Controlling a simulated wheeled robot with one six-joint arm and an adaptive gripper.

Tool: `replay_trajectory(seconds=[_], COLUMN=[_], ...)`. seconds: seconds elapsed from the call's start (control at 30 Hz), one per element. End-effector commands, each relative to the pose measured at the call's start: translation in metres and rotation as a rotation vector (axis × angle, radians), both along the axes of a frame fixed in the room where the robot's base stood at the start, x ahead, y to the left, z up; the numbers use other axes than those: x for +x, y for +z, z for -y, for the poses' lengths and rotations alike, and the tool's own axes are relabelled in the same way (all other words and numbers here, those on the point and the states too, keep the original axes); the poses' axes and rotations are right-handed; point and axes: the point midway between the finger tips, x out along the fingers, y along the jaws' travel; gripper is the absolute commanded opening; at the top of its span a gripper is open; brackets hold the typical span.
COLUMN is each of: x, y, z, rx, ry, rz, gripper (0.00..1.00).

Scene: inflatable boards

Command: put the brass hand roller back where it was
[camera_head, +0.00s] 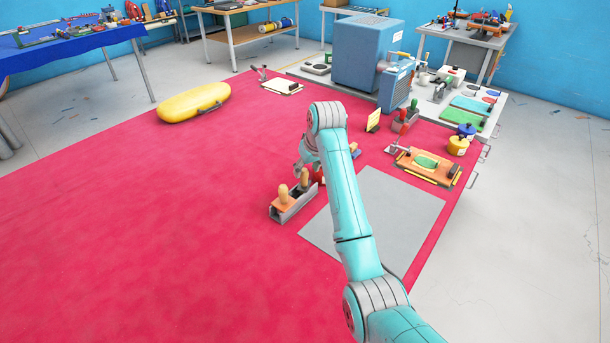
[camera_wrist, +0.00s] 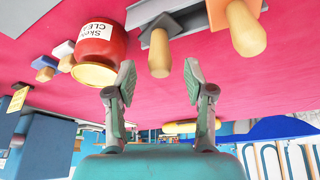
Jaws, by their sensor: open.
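My gripper (camera_head: 306,164) is over the red mat, partly hidden behind my arm. In the wrist view its two fingers (camera_wrist: 160,84) are apart with nothing between them. A grey metal holder (camera_head: 293,207) stands on the mat just below the gripper. Two wooden handles (camera_head: 283,194) stick up from it. In the wrist view the handles (camera_wrist: 160,54) lie beyond the fingertips, not touched. I see no brass roller clearly; whether either handle belongs to it I cannot tell.
A red can (camera_wrist: 101,42) with a gold lid stands close beside the holder. A grey sheet (camera_head: 385,208) lies to the right. The left mat is clear.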

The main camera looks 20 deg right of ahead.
Motion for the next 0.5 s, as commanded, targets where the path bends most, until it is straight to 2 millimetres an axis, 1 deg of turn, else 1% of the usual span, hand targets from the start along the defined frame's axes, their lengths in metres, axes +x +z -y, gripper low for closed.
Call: replay_trajectory(seconds=[0.03,0.2,0.33,0.5], x=[-0.003,-0.016,-0.023,-0.028], y=[0.012,0.042,0.059,0.071], z=[0.001,0.004,0.006,0.007], rx=[0.0,0.0,0.0,0.0], ry=[0.0,0.0,0.0,0.0], rz=[0.004,0.004,0.002,0.0], gripper=[0.53,0.53,0.53,0.53])
